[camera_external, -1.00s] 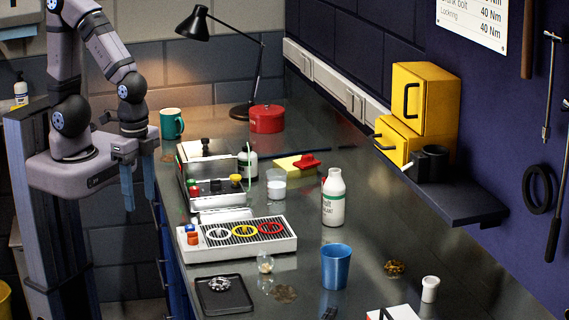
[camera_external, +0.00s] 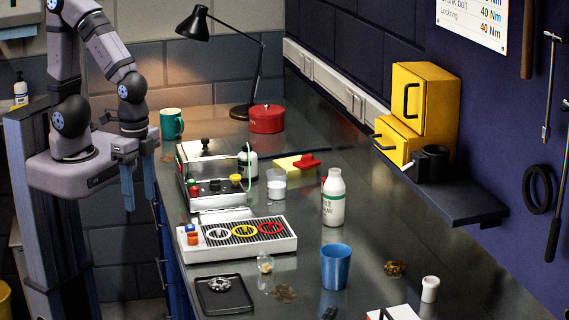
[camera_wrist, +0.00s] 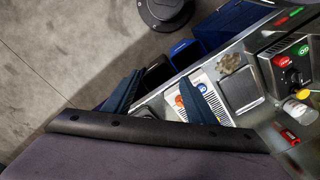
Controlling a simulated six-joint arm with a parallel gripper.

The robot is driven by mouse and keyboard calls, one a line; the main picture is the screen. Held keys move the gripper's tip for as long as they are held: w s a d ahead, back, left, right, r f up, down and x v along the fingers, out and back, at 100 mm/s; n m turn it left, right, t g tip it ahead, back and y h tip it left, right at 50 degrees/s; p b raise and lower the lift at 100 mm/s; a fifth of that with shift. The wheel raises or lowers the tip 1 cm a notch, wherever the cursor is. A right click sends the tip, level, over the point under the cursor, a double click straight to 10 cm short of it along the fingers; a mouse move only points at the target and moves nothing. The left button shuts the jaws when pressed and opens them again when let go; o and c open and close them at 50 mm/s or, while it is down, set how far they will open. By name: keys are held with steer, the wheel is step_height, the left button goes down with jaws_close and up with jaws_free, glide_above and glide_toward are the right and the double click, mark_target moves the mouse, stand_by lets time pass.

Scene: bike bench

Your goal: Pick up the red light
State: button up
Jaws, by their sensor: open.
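A small red piece (camera_external: 306,161) rests on a flat yellow block on the bench, behind the white jar; it may be the red light, but it is too small to be sure. In the wrist view a red piece (camera_wrist: 289,137) with a pale mark lies at the lower right; I cannot tell if it is the same one. My gripper (camera_external: 127,188) hangs at the left, off the bench edge, fingers down, open and empty. In the wrist view its two dark blue fingers (camera_wrist: 158,94) stand apart, well away from the red piece.
The machine with knobs (camera_external: 216,170) and the white grated box (camera_external: 285,245) stand along the near bench edge. A white bottle (camera_external: 333,200), blue cup (camera_external: 336,268) and black tray (camera_external: 205,300) stand nearby. A lamp (camera_external: 250,75) and red pot (camera_external: 266,120) are behind.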

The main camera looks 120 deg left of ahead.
stand_by(0.5)
step_height(320, 180, up, 5)
steer(key=w+a+n+t+y+b, duration=0.3)
steer(key=w+a+n+t+y, duration=0.1)
steer(key=w+a, duration=1.1)
steer(key=w+a+r+n+t+y+b, duration=0.1)
steer(key=w+a+t+y+b, duration=0.1)
steer(key=a, duration=1.1)
steer(key=w+a+r+n+t+y+b, duration=0.1)
steer(key=w+a+t+b, duration=0.15)
steer(key=a, duration=0.95)
steer(key=s+a+f+t+b, duration=0.25)
steer(key=s+a, duration=0.35)
steer(key=a, duration=0.5)
steer(key=shift+t, duration=0.4)
step_height(320, 180, down, 13)
steer(key=shift+s+a+f, duration=0.15)
steer(key=shift+f, duration=0.05)
